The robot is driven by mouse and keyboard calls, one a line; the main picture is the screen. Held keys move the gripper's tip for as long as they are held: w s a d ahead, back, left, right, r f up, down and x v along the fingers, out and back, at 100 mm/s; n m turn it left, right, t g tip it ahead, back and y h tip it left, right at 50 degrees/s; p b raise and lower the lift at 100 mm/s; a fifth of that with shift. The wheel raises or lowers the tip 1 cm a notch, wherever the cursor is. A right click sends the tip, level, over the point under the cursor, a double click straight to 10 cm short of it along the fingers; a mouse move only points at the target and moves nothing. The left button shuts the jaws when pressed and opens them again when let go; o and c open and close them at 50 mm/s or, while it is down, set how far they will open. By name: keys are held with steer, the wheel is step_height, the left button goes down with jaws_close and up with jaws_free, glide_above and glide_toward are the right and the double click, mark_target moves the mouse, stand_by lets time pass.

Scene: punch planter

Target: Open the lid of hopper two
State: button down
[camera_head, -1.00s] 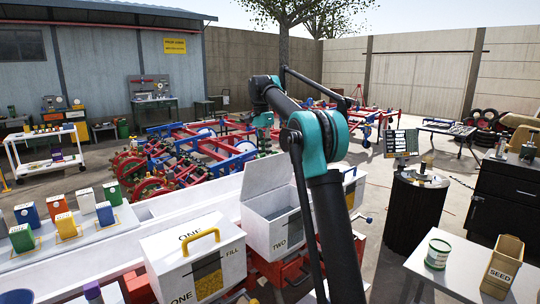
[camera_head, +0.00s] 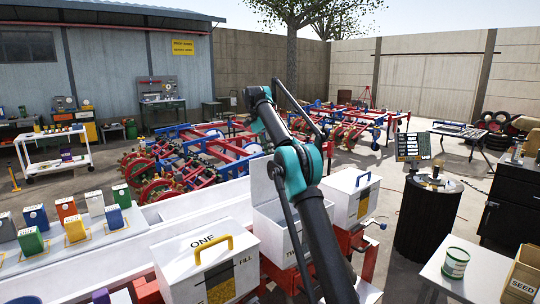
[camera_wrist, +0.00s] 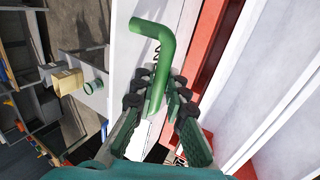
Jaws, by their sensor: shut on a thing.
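Hopper two (camera_head: 268,229) is a white box in the row, partly hidden behind my arm. Its white lid (camera_head: 262,182) stands raised, roughly upright, at the back of the open box. In the wrist view, a bent green handle (camera_wrist: 152,30) lies between the fingers of my gripper (camera_wrist: 160,88), which is shut on it. A white panel lies beside the handle. In the head view my gripper cannot be made out.
Hopper one (camera_head: 170,262), with a yellow handle, stands shut at the near left. Another white hopper (camera_head: 343,192) with a blue handle stands shut to the right. A table (camera_head: 455,287) with a green-and-white can (camera_head: 455,263) and seed box (camera_head: 524,270) is at right.

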steer(key=c, duration=1.5)
jaws_free()
steer(key=shift+c, duration=0.2)
steer(key=shift+d, duration=0.1)
